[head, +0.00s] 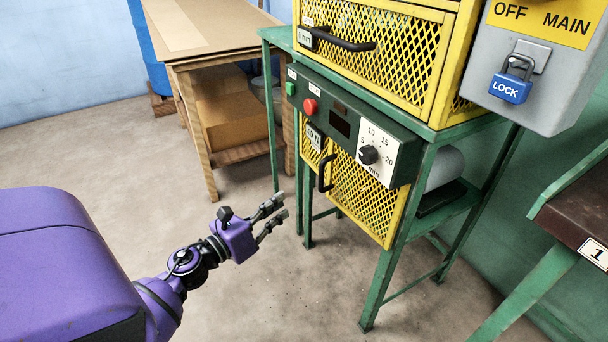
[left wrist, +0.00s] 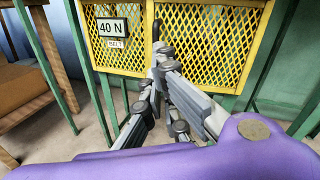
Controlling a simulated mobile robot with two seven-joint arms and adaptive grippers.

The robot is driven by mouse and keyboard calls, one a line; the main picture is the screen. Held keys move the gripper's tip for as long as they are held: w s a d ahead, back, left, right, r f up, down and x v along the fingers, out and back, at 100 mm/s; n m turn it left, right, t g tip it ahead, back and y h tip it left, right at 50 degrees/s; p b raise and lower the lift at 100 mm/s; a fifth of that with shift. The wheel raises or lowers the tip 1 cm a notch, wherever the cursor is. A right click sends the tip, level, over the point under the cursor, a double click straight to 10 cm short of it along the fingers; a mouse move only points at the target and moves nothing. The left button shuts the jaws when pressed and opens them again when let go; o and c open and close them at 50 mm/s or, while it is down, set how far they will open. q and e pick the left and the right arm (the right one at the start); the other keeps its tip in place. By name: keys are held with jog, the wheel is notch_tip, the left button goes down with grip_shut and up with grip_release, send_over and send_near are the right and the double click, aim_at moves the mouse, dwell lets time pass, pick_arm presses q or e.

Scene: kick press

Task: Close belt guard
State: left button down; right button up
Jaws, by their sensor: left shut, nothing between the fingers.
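The belt guard (head: 362,195) is a yellow mesh panel below the green control panel, with an upright black handle (head: 324,173). I cannot tell for sure whether it stands flush with its frame. In the left wrist view the belt guard (left wrist: 215,40) fills the upper part, with a "40 N" BELT label (left wrist: 112,28). My left gripper (head: 279,207) is shut and empty, in front and to the left of the guard, apart from it in the head view. In the left wrist view the gripper (left wrist: 161,58) covers part of the guard and handle. My right gripper is out of view.
Above is a larger yellow mesh guard (head: 375,55) with a black handle. The control panel (head: 345,128) has buttons and a dial. A grey box with a blue lock (head: 511,86) hangs at upper right. A wooden table (head: 205,35) stands behind; floor before the guard is clear.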

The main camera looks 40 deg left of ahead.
pick_arm(q)
jog(key=m, duration=0.2)
send_near(322, 176)
jog(key=w, duration=0.6)
jog(key=shift+w+d+r, duration=0.15)
jog(key=shift+d+r, duration=0.05)
jog(key=shift+d, duration=0.1)
jog(key=shift+w, duration=0.15)
